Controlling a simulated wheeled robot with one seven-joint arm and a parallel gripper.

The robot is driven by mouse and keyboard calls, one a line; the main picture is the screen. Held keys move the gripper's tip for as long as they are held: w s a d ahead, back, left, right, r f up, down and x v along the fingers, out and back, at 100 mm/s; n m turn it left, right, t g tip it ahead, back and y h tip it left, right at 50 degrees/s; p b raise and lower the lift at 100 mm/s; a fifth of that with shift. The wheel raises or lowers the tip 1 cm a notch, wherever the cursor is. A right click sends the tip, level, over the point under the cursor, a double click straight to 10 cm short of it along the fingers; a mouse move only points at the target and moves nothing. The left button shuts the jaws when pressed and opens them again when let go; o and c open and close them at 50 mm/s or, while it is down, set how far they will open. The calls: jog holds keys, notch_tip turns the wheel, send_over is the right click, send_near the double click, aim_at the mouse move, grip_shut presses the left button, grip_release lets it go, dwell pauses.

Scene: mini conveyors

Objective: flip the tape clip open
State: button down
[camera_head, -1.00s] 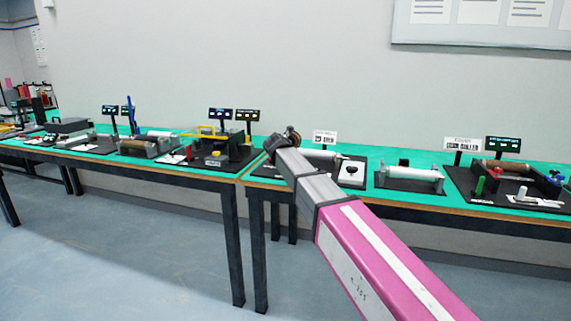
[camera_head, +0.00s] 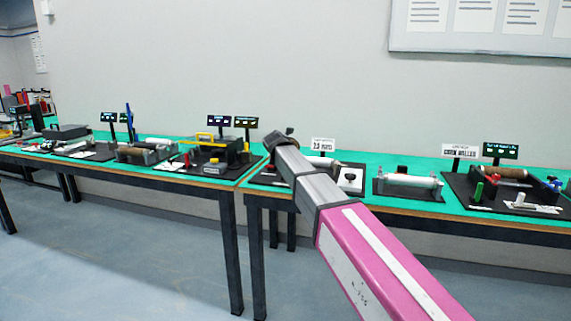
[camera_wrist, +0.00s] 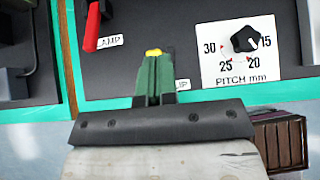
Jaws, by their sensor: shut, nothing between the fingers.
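In the wrist view, a small yellow piece (camera_wrist: 154,52), likely the tape clip, shows just past my fingertips. A white label ending in "IP" (camera_wrist: 182,84) lies beside it, partly covered by my fingers. My gripper (camera_wrist: 154,70) has its green fingers shut together with nothing between them. The fingertips overlap the yellow piece in the picture; I cannot tell whether they touch it. I cannot tell whether the clip is flat or raised. In the head view, my arm hides the clip, and the gripper's fingers cannot be made out.
A red clamp lever (camera_wrist: 91,24) with its label is at the upper left in the wrist view. A white pitch dial plate (camera_wrist: 220,70) with a black knob (camera_wrist: 246,38) is at the right. In the head view, a roller unit (camera_head: 408,181) stands to the right of my arm.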

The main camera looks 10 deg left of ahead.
jog(key=shift+s, duration=0.1)
jog(key=s+r, duration=0.5)
jog(key=s, duration=0.6)
jog(key=shift+s+a+r, duration=0.25)
jog(key=shift+s+a, duration=0.1)
jog(key=shift+a, duration=0.1)
